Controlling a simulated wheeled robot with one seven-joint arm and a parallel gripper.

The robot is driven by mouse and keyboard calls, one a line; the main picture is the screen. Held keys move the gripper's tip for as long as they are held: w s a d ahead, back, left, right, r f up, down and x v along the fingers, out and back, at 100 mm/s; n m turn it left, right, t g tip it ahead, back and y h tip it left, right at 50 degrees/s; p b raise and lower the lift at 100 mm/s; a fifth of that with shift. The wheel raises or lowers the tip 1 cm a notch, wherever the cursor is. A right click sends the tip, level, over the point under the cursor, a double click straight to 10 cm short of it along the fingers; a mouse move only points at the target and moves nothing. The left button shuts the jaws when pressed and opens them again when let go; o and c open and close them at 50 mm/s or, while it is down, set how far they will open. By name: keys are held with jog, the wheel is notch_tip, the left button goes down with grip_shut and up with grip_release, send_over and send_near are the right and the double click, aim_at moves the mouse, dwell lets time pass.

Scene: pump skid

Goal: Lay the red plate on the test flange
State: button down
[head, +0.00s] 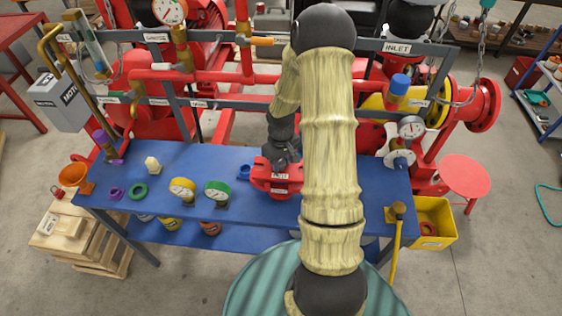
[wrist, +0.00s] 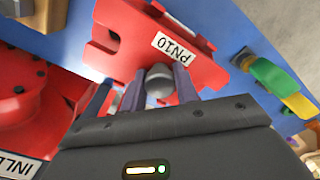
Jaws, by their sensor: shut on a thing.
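The red plate (wrist: 128,30), with a white PN10 label, is at the top middle of the wrist view. My gripper (wrist: 160,88) is shut on the grey knob on the plate, one finger on each side. In the head view my gripper (head: 283,157) points down at the red plate (head: 262,172) over the middle of the blue bench, partly hidden by my arm. I cannot tell whether the plate touches what lies under it. A red bolted part (wrist: 25,100) at the wrist view's left may be the test flange; I cannot tell.
Red pipework (head: 225,77) runs behind. A small blue part (head: 244,172) is close left of the plate.

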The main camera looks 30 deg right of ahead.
jog(key=shift+f+b, duration=0.45)
jog(key=shift+f, duration=0.2)
jog(key=c, duration=1)
grip_release()
notch_tip(320, 180, up, 18)
jog(key=b, duration=0.2)
jog(key=shift+f, duration=0.25)
